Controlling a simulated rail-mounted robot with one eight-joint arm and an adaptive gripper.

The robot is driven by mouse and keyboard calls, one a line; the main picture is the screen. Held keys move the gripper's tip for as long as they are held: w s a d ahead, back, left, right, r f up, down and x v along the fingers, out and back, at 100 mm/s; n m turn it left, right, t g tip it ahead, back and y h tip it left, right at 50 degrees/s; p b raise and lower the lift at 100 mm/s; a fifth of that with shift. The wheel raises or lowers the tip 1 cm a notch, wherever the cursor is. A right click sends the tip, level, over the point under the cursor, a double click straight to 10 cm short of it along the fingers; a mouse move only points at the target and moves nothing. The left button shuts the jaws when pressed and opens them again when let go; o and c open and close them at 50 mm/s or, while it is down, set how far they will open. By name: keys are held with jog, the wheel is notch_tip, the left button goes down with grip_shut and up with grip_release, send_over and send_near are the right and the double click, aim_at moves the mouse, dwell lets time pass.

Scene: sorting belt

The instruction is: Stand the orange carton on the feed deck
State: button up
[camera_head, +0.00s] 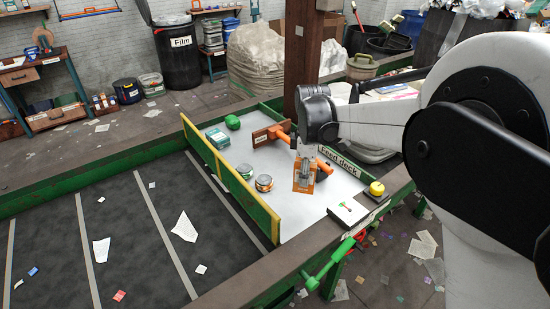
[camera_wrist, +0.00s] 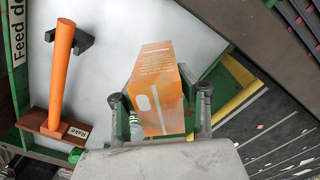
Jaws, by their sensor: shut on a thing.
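My gripper (camera_head: 305,172) is shut on the orange carton (camera_head: 301,189) over the right half of the white feed deck (camera_head: 325,208). In the wrist view the orange carton (camera_wrist: 158,75) stands out between the two dark fingers of my gripper (camera_wrist: 161,108), with printed text and a pale graphic on its face. The head view does not show clearly whether the carton's lower end touches the deck.
An orange-handled rake (camera_wrist: 62,75) is beside the gripper. A yellow-and-green barrier (camera_head: 228,178) borders the dark belt (camera_head: 130,230). The deck's front part is clear.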

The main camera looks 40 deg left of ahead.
aim_at(298, 161)
jog(key=shift+s+a+n, duration=0.3)
jog(key=shift+s+a, duration=0.2)
jog(key=shift+a, duration=0.3)
jog(key=shift+s+a, duration=0.1)
jog(key=shift+a, duration=0.15)
jog(key=shift+f+p, duration=0.95)
jog(key=shift+f, duration=3.85)
jog(key=shift+f, duration=0.2)
jog(key=o, duration=0.7)
jog(key=shift+r, duration=0.15)
notch_tip(298, 161, up, 12)
jog(key=shift+r+b, duration=0.1)
jog(key=shift+b, duration=0.8)
